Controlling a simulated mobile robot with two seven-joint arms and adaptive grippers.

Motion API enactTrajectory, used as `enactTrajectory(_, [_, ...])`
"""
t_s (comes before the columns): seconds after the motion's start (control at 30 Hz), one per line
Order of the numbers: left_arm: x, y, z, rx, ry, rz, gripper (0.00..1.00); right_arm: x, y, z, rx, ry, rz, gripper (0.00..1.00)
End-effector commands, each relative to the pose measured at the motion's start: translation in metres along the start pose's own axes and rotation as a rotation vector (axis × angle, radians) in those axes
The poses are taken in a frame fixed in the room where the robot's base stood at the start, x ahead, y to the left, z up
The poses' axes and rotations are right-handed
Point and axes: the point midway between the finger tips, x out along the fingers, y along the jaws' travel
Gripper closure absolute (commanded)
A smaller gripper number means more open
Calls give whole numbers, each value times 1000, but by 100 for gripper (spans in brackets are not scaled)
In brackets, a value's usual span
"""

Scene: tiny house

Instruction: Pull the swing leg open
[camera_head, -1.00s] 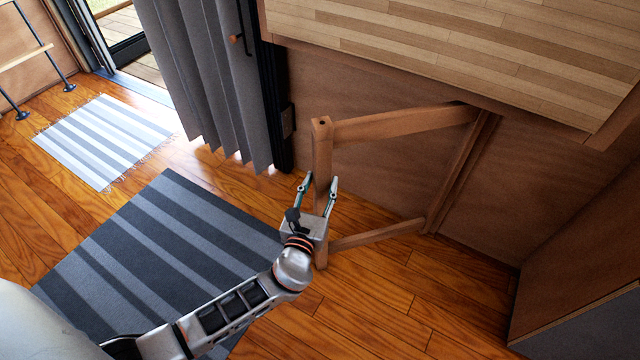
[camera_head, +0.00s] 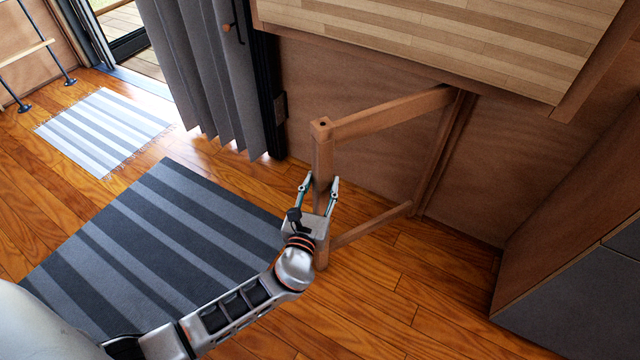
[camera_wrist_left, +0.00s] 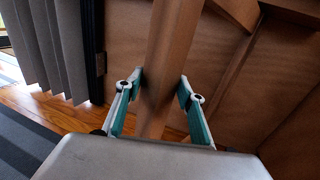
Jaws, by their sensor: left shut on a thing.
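The wooden swing leg (camera_head: 390,112) is a frame with an upright post, an upper rail and a lower rail. It is hinged at the wall under the wooden table top (camera_head: 430,40) and stands swung out from the wall. My left gripper (camera_head: 320,184) is shut on the upright post, about midway up. In the left wrist view the post (camera_wrist_left: 170,50) runs between the two teal-padded fingers (camera_wrist_left: 160,88). My right gripper is not in view.
A dark striped rug (camera_head: 150,250) lies on the floor at the left. A grey curtain (camera_head: 205,70) hangs behind the post. A cabinet (camera_head: 575,260) stands at the right. The wooden floor (camera_head: 390,285) below the leg is clear.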

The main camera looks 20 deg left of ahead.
Motion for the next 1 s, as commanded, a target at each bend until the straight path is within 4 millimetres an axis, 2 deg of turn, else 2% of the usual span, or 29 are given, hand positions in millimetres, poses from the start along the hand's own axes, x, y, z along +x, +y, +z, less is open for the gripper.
enactTrajectory(0.03, [2, -14, 9, -13, -9, -25, 100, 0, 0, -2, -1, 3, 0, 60])
enactTrajectory(0.37, [2, -15, 10, -14, -10, -25, 100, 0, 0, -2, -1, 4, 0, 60])
enactTrajectory(0.4, [2, -15, 10, -14, -10, -25, 57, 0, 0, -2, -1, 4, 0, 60])
enactTrajectory(1.0, [1, -8, 4, -9, -2, -16, 56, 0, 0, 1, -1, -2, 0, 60])
